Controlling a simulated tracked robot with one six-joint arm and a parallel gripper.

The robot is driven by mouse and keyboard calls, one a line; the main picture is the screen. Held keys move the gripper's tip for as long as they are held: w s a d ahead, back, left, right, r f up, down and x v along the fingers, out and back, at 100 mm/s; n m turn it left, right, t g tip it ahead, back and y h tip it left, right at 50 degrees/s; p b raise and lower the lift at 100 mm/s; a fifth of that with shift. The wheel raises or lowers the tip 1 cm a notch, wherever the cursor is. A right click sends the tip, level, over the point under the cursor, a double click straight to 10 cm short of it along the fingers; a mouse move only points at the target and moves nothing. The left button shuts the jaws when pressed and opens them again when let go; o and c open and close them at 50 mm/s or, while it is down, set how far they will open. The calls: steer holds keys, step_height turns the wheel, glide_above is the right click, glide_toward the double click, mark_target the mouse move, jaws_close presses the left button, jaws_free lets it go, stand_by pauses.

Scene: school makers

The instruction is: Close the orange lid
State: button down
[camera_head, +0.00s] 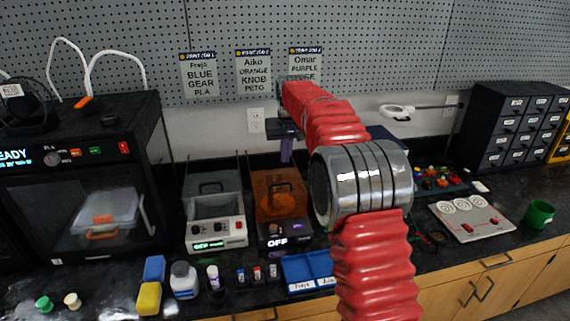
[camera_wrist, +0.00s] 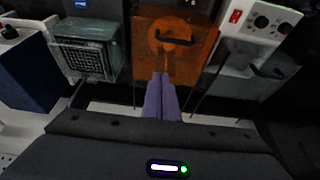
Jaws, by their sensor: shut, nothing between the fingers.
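The orange lid (camera_head: 268,185) is a see-through panel with a dark handle on a small black machine with an "OFF" display, left of my arm in the head view. It also shows in the wrist view (camera_wrist: 200,47), with a round orange shape at its middle. I cannot tell for sure how far it is tilted. My gripper (camera_head: 287,155) has purple fingers, just above and behind the lid in the head view. In the wrist view the fingers (camera_wrist: 164,76) are together and empty, their tips overlapping the lid's near edge. I cannot tell whether they touch it.
A white machine (camera_head: 216,238) with a clear lid stands left of the orange-lidded one, close beside it. A black printer (camera_head: 75,135) is further left. Bottles, sponges and blue trays (camera_head: 300,287) line the front edge. The pegboard wall (camera_head: 215,35) is close behind.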

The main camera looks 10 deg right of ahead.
steer(key=v, duration=0.3)
steer(key=shift+s+r, duration=0.1)
steer(key=shift+r, duration=0.2)
